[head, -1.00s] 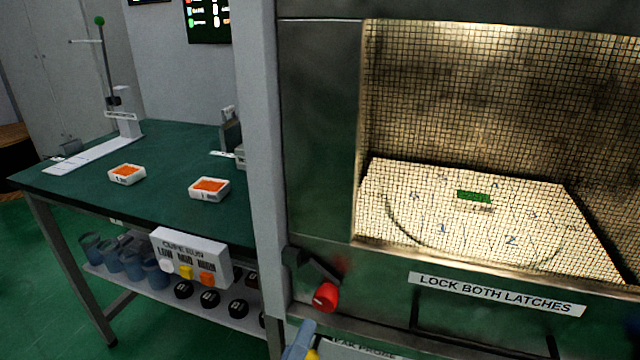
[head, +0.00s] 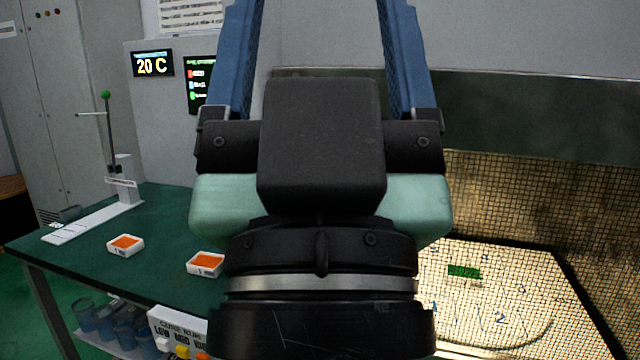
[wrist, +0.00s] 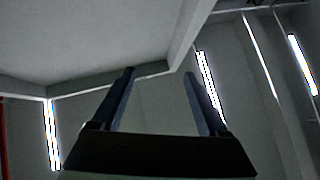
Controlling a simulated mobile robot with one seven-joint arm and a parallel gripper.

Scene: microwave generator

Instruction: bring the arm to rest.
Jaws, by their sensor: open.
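My gripper (head: 318,35) stands raised in the middle of the head view, its two blue fingers pointing up and spread wide apart. Nothing is between them. In the wrist view my gripper (wrist: 160,85) also shows open and empty, with only ceiling and walls beyond. My black wrist hides the left edge of the microwave chamber and part of the table.
A green table (head: 160,215) at left bears a white stand (head: 95,222) and two white trays with orange contents (head: 125,244) (head: 206,263). The mesh-fronted chamber (head: 530,190) is at right, a green block (head: 464,271) inside. A screen (head: 152,63) reads 20 C.

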